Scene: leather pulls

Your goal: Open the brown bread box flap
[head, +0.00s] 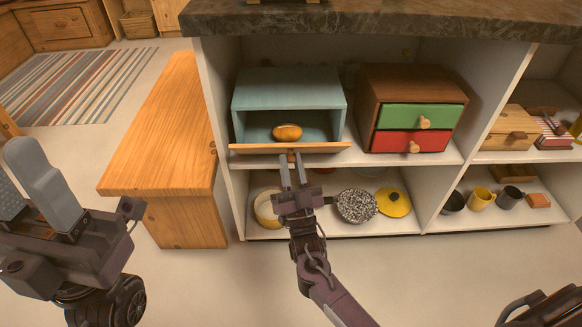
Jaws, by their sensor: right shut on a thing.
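The bread box (288,90) is a blue-green box on the upper shelf. Its brown flap (250,149) is hinged down and lies almost flat along the bottom front edge, so the inside shows. A bread roll (287,132) sits inside. My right gripper (293,160) is at the middle of the flap's front edge, shut on a small leather pull (291,155) that its fingers largely hide. My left gripper (22,170) is at the far left, away from the box, with its fingers apart and nothing seen between them.
A small chest with a green drawer (400,117) and a red drawer stands right of the box. A speckled pot (357,205), a yellow lid (394,203) and a bowl (267,210) are on the lower shelf. A wooden bench (160,130) stands left.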

